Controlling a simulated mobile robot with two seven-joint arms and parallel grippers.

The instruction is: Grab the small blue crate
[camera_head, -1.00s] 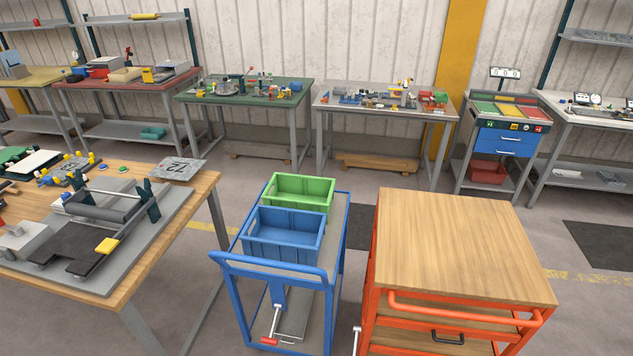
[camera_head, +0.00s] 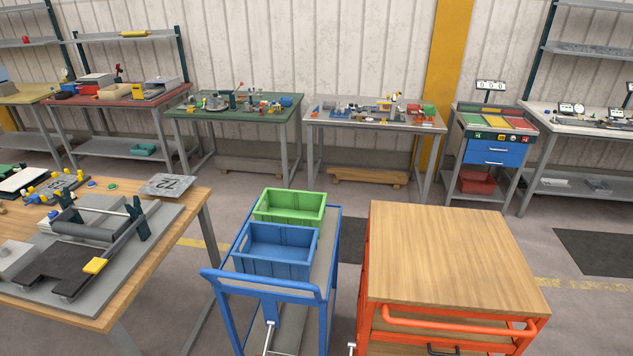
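The small blue crate (camera_head: 277,262) stands on the top shelf of a blue trolley (camera_head: 325,252), at the end nearer the push handle. It looks empty and upright. A green crate (camera_head: 289,218) stands just behind it on the same shelf. Neither of my grippers shows in the head view, so their state and their distance from the crate are hidden.
An orange cart with a wooden top (camera_head: 448,255) stands close to the right of the trolley. A wooden workbench (camera_head: 190,205) with a bending tool (camera_head: 92,245) is at left. Several benches line the back wall. Open floor (camera_head: 385,194) lies behind the trolley.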

